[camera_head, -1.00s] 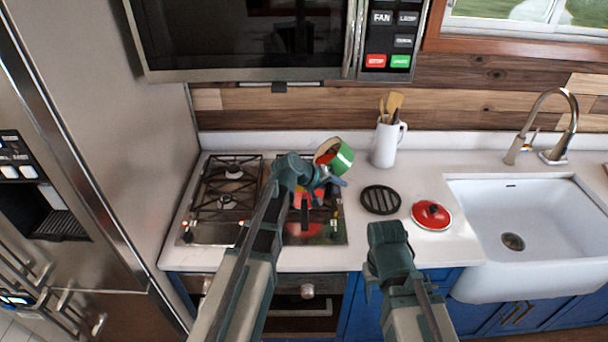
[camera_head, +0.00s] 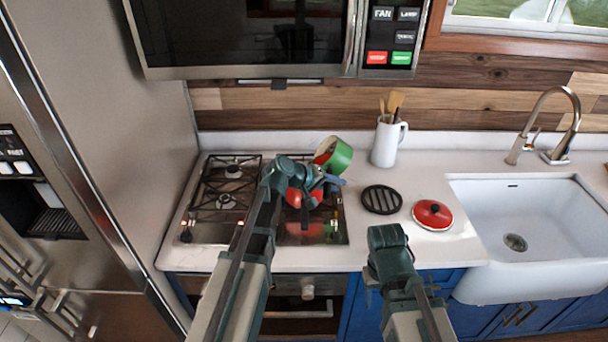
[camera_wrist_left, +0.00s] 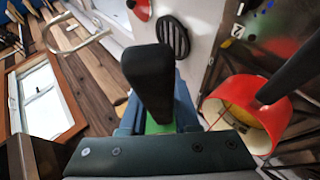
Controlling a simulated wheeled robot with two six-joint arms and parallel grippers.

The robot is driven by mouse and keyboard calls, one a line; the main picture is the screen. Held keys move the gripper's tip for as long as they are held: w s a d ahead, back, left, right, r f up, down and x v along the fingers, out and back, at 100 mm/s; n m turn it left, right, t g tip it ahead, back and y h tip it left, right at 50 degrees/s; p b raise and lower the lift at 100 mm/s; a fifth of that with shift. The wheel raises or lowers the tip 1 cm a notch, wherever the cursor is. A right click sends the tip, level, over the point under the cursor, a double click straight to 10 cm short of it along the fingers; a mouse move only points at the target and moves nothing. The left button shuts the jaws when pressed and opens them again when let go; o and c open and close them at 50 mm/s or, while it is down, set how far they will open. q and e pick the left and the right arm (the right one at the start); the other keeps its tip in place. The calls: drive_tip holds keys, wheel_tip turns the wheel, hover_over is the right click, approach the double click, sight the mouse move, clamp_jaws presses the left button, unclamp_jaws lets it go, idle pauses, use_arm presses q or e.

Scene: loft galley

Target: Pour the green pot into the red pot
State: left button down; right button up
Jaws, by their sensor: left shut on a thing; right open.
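The green pot (camera_head: 338,157) is off the stove, tipped far over with its opening toward the left, above and behind the red pot (camera_head: 304,196). My left gripper (camera_head: 326,184) is shut on its black handle, which stands up large in the left wrist view (camera_wrist_left: 150,80); only a sliver of green body shows there. The red pot stands on the right side of the stove, partly hidden by my left gripper. My right gripper (camera_head: 373,280) is open and low at the counter's front edge.
A black round trivet (camera_head: 381,199) and a red lid (camera_head: 432,214) lie on the counter right of the stove. A white utensil jug (camera_head: 386,143) stands close right of the green pot. The sink (camera_head: 535,225) is farther right; the microwave (camera_head: 245,40) hangs above.

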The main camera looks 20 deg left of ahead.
use_arm(q)
drive_tip(key=shift+s+a+f+n+t+h+b, duration=0.2)
drive_tip(key=shift+h+b, duration=0.3)
drive_tip(key=shift+b, duration=0.6)
drive_tip(key=shift+w+a+f+n+t+h+b, duration=0.15)
drive_tip(key=shift+f+t+h+b, duration=0.25)
drive_tip(key=shift+b, duration=0.65)
drive_tip(key=shift+s+a+r+n+t+h+b, duration=0.1)
drive_tip(key=shift+a+r+n+t+h+b, duration=0.15)
drive_tip(key=shift+h+b, duration=0.25)
drive_tip(key=shift+s+a+r+t+h+b, duration=0.1)
drive_tip(key=shift+r+h+b, duration=0.25)
drive_tip(key=shift+b, duration=0.2)
drive_tip(key=shift+s+a+r+n+t+h+b, duration=0.2)
drive_tip(key=shift+a+h+b, duration=0.2)
drive_tip(key=shift+a+b, duration=0.2)
drive_tip(key=shift+s+a+r+n+t+h+b, duration=0.15)
drive_tip(key=shift+a+h+b, duration=0.2)
drive_tip(key=shift+a+b, duration=0.2)
idle(0.3)
drive_tip(key=shift+s+a+r+n+t+h+b, duration=0.15)
drive_tip(key=shift+a+n+t+h+b, duration=0.25)
drive_tip(key=shift+b, duration=0.7)
drive_tip(key=shift+a+r+n+t+h+b, duration=0.15)
drive_tip(key=shift+a+t+h+b, duration=0.35)
drive_tip(key=shift+b, duration=0.55)
